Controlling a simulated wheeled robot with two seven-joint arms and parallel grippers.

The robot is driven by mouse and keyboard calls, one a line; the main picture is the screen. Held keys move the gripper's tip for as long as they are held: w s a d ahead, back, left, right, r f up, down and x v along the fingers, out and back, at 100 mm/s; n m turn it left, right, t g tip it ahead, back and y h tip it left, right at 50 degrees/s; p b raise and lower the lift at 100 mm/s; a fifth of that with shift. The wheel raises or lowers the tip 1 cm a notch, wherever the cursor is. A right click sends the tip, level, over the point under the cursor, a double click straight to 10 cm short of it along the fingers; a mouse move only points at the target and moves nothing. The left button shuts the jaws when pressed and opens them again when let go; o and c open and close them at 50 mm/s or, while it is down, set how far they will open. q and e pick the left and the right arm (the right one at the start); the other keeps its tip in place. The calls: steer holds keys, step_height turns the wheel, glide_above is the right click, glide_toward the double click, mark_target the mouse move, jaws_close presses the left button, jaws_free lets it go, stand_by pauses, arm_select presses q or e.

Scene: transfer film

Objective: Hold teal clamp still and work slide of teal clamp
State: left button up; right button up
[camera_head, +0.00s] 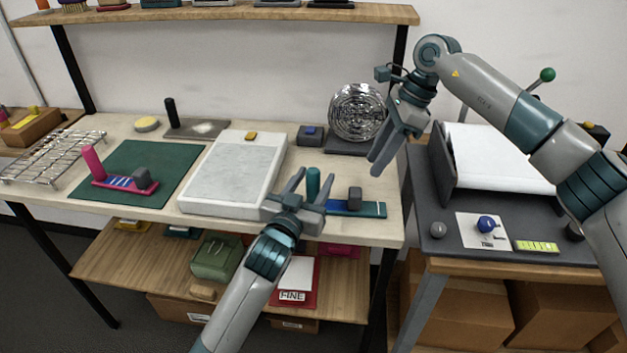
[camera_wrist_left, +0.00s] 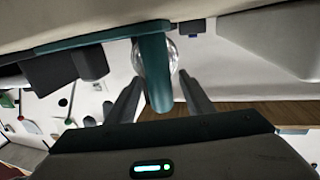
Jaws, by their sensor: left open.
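The teal clamp lies near the front right edge of the table. It has a flat teal base (camera_head: 372,210), an upright teal post (camera_head: 313,184) and a dark grey slide block (camera_head: 354,198). My left gripper (camera_head: 305,185) is open, with its fingers on either side of the post. In the left wrist view the post (camera_wrist_left: 153,75) stands between the two open fingertips (camera_wrist_left: 160,85), and the grey block shows at left (camera_wrist_left: 50,72). My right gripper (camera_head: 376,165) hangs above and behind the clamp, holding nothing visible; its finger gap is unclear.
A pale slab (camera_head: 235,175) lies left of the clamp. A green mat (camera_head: 135,165) holds a similar pink clamp (camera_head: 112,182). A small dark block (camera_head: 311,135) and a shiny round disc (camera_head: 357,112) stand behind. A darker side table (camera_head: 470,245) stands at right.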

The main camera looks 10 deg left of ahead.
mark_target(356, 190)
arm_select(q)
jaws_close()
arm_select(e)
steer(key=o, duration=0.5)
steer(key=shift+r, duration=0.1)
steer(key=shift+s+d+r+m, duration=0.25)
steer(key=shift+r+m, duration=0.15)
steer(key=shift+m, duration=0.2)
steer(key=shift+a, duration=0.1)
steer(key=x, duration=1.2)
steer(key=shift+w+a+r, duration=0.1)
steer(key=shift+w+a, duration=0.1)
steer(key=shift+a, duration=0.05)
